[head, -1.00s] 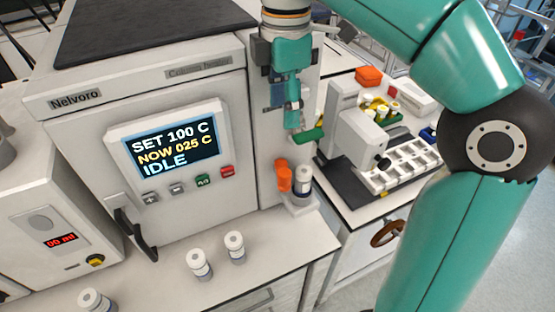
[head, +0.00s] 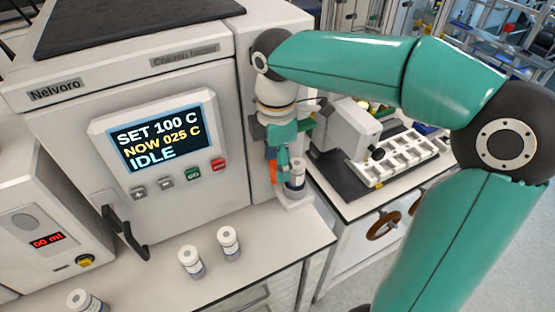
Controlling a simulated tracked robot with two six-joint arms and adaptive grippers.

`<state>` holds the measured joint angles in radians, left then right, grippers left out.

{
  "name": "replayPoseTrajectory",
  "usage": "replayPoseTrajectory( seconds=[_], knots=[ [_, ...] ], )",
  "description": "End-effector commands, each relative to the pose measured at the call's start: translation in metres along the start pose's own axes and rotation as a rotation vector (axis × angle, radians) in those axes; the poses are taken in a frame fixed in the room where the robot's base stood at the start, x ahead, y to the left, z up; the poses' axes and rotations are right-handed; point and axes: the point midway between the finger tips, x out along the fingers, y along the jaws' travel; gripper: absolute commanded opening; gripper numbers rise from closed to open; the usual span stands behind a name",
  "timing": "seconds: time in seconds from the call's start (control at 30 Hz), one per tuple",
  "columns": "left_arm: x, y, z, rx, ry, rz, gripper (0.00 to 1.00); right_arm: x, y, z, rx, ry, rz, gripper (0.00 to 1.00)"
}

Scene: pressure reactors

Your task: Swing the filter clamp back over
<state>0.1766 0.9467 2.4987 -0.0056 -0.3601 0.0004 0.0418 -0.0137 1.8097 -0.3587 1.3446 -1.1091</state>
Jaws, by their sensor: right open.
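The orange filter clamp (head: 272,172) is at the right side of the Nelvoro oven, beside a white capped filter cartridge (head: 297,182) that stands upright on a small ledge (head: 294,203). Only part of the clamp shows, as my right gripper covers the rest. My right gripper (head: 284,160) points down, open, right at the clamp and the cartridge top. I cannot tell whether its fingers touch the clamp. My left gripper is not in view.
The oven (head: 75,150) has a screen (head: 158,140) reading SET 100 C, NOW 025 C, IDLE. White capped bottles (head: 190,261) stand on the front bench. A white instrument (head: 345,135) and a compartment tray (head: 405,155) are at the right.

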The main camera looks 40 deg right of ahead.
Motion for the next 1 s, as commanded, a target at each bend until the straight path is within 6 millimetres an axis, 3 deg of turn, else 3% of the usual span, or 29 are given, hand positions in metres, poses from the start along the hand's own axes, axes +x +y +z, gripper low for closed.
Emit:
replayPoseTrajectory(
  seconds=[0.27,0.63,1.0],
  knots=[
    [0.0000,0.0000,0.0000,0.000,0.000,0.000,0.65,0.0017,-0.0001,0.0002,0.000,0.000,0.000,0.55],
    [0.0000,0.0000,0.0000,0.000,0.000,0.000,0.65,0.0014,0.0000,0.0003,0.000,-0.001,0.000,0.00],
    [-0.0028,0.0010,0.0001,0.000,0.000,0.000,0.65,0.0004,0.0016,-0.0048,-0.037,-0.001,-0.001,0.00]
  ],
)
